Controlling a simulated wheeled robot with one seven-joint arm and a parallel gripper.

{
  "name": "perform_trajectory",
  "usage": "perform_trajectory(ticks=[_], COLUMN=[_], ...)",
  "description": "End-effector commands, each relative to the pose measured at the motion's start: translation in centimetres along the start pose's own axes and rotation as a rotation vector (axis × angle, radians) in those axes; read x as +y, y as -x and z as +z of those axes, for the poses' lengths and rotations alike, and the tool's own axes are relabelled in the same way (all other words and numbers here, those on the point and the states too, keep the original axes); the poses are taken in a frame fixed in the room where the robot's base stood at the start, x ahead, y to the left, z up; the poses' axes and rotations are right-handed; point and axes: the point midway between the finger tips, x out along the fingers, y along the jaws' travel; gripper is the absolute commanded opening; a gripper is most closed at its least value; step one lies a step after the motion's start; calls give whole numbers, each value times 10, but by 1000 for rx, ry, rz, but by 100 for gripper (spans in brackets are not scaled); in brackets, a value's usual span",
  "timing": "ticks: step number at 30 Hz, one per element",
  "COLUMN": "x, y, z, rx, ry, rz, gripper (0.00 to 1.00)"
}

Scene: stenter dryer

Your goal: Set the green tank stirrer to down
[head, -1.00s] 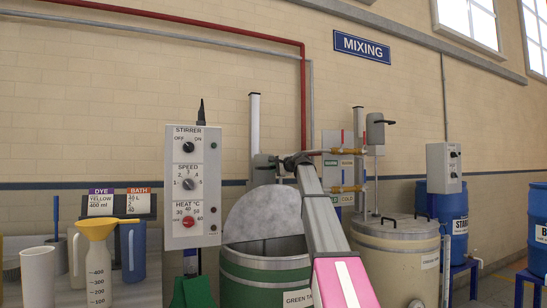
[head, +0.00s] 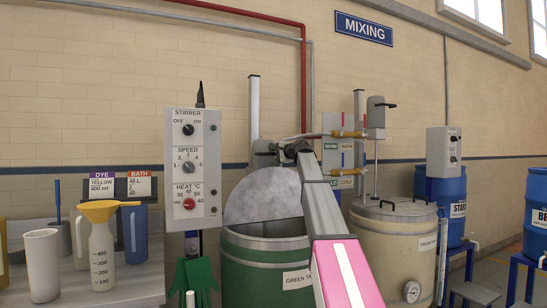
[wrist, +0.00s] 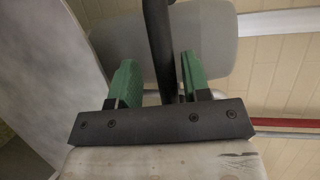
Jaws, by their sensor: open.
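The green tank (head: 262,272) stands in the middle of the head view with a pale half lid (head: 262,196) raised at its rim. Behind it rises a post (head: 254,105) carrying the grey stirrer head (head: 263,154), low on the post. My gripper (head: 294,149) is at the right side of that head. In the wrist view, my gripper (wrist: 156,75) is open, its green fingers on either side of a dark bar (wrist: 158,40), which looks like the stirrer's handle. A grey rounded body (wrist: 205,45) lies behind the bar. Contact cannot be told.
A control box (head: 192,170) with knobs stands left of the green tank. Valves and pipes (head: 345,150) are on the wall to the right. A cream tank (head: 393,245) with its own raised stirrer head (head: 375,112) stands close on the right. Jugs and a funnel (head: 98,211) crowd the left bench.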

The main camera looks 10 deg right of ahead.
Motion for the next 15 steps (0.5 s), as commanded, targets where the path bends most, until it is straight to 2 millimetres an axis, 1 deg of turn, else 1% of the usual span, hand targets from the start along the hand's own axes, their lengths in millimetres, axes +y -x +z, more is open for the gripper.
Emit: perform_trajectory(ticks=[5, 12, 15], x=[0, 2, 2], y=[20, 65, 82], z=[1, 1, 1], rx=[1, 1, 2], ry=[1, 0, 0], rz=[-1, 0, 0], gripper=[44, 44, 44])
